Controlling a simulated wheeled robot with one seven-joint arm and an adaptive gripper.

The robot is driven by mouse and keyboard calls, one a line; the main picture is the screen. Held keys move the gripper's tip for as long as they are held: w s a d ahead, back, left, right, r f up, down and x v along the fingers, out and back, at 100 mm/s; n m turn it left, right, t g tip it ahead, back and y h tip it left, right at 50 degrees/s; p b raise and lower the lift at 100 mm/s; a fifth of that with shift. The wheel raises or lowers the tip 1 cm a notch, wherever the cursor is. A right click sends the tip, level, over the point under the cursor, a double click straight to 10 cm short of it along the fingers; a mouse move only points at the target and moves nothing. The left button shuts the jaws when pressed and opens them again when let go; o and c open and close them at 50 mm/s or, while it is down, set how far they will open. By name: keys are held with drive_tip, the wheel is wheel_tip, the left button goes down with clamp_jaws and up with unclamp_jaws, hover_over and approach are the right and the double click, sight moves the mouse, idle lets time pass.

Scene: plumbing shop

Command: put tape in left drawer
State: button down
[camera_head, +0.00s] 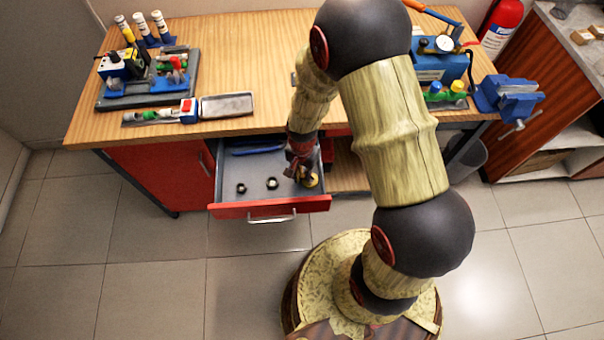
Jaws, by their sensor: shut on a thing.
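The drawer (230,206) under the left part of the workbench is pulled open, with a red front and a grey inside. My gripper (306,178) is low inside the drawer at its right side. It is shut on a small yellow thing, which looks like the tape (312,181); my fingers hide part of it. I cannot tell whether the tape touches the drawer floor. Two dark nuts (272,183) and a blue tool (258,150) lie in the drawer.
The wooden workbench (250,60) holds a tool board (150,92) at left, a grey metal tray (226,105), and a blue case (440,66) and blue vise (508,96) at right. A red cabinet door (160,172) is left of the drawer. Floor in front is clear.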

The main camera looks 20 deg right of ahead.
drive_tip(key=shift+d+f, duration=0.1)
drive_tip(key=shift+f, duration=0.25)
drive_tip(key=c, duration=1.1)
unclamp_jaws()
drive_tip(key=shift+r, duration=0.1)
wheel_tip(320, 180, up, 23)
drive_tip(key=n+t+p, duration=0.2)
drive_tip(key=p, duration=0.2)
drive_tip(key=s+r+n+t, duration=0.1)
drive_tip(key=s+r+n, duration=0.2)
drive_tip(key=s+r, duration=0.3)
drive_tip(key=s+r+n+t, duration=0.2)
drive_tip(key=s+r+n, duration=0.2)
drive_tip(key=r, duration=1)
drive_tip(key=s, duration=0.3)
drive_tip(key=shift+s+a+r+t, duration=0.15)
drive_tip(key=shift+a+r+t, duration=0.1)
drive_tip(key=shift+t, duration=0.05)
